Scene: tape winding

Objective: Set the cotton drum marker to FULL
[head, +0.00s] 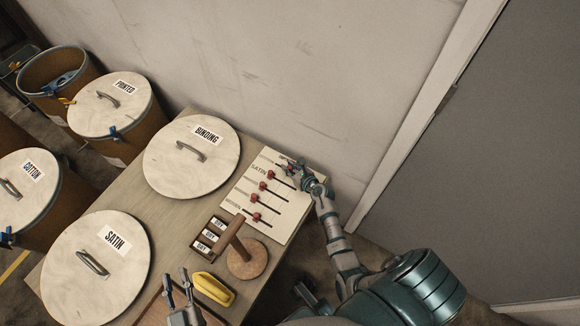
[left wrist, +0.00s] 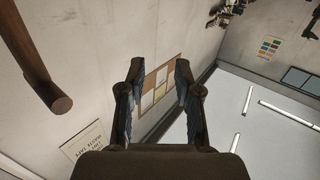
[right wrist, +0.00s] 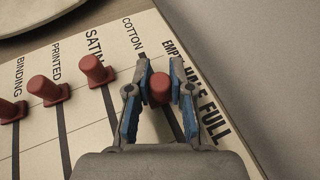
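The marker board (head: 288,209) lies on the table with several red markers in dark slots. In the right wrist view, the cotton marker (right wrist: 160,88) is a red knob in the slot under COTTON, roughly level with HALF and further along than the satin marker (right wrist: 95,70). FULL (right wrist: 215,125) is at the lower end of the scale. My right gripper (right wrist: 160,80) has its fingers close on both sides of this knob; it also shows in the head view (head: 300,172). My left gripper (head: 178,284) is open and empty near the table's front.
A lid marked BINDING (head: 170,165) and a lid marked SATIN (head: 75,275) flank the table's left part. A wooden stand (head: 247,262), a day block (head: 207,238) and a yellow object (head: 213,288) lie near the board. The wall is behind.

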